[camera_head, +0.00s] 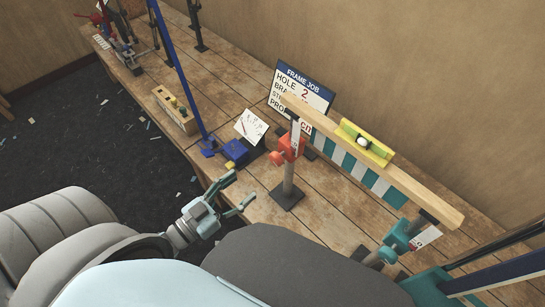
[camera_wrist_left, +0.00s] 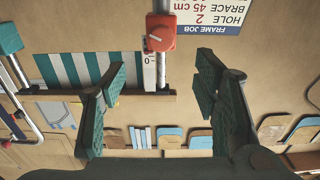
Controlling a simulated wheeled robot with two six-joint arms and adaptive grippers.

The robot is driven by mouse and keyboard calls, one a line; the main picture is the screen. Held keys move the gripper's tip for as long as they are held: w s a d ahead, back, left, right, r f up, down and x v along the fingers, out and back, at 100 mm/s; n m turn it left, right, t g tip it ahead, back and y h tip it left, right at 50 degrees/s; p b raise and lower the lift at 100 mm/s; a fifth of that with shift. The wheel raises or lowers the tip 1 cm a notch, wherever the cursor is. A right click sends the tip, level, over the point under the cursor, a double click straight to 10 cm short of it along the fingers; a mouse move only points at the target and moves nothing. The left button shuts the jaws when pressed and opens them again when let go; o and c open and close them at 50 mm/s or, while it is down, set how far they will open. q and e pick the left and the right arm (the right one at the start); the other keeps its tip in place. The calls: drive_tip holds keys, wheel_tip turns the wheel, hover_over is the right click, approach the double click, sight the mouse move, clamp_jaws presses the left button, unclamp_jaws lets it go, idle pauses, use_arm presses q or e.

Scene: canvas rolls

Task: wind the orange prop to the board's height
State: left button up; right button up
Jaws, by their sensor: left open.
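The orange prop (camera_head: 288,148) is an orange head with a knob on a grey post and dark base plate, standing on the bench below the left end of a wooden beam (camera_head: 432,197). A white scale strip rises beside its head. In the left wrist view its orange knob (camera_wrist_left: 160,38) shows with a round dial face. The board (camera_head: 300,88) stands behind, reading FRAME JOB, HOLE 2; its PROP line is partly hidden by the beam and scale. My left gripper (camera_head: 237,190) is open and empty, left of the prop's post and apart from it. Its open fingers (camera_wrist_left: 160,95) frame the left wrist view.
A yellow level (camera_head: 365,143) lies on the beam above teal and white stripes (camera_head: 360,168). A teal prop (camera_head: 400,238) stands at the beam's right end. A blue stand (camera_head: 178,65), a white note (camera_head: 250,127) and a wooden box (camera_head: 176,110) are on the bench leftward.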

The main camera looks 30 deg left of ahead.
use_arm(q)
approach(273, 161)
drive_tip(key=w, duration=0.2)
drive_tip(key=x, duration=0.6)
drive_tip(key=shift+w+d, duration=0.1)
drive_tip(key=shift+d, duration=0.3)
drive_tip(key=shift+w+d, duration=0.1)
drive_tip(key=shift+w, duration=0.15)
use_arm(e)
drive_tip(key=shift+w+d, duration=0.1)
drive_tip(key=shift+w, duration=0.2)
use_arm(q)
drive_tip(key=c, duration=1.1)
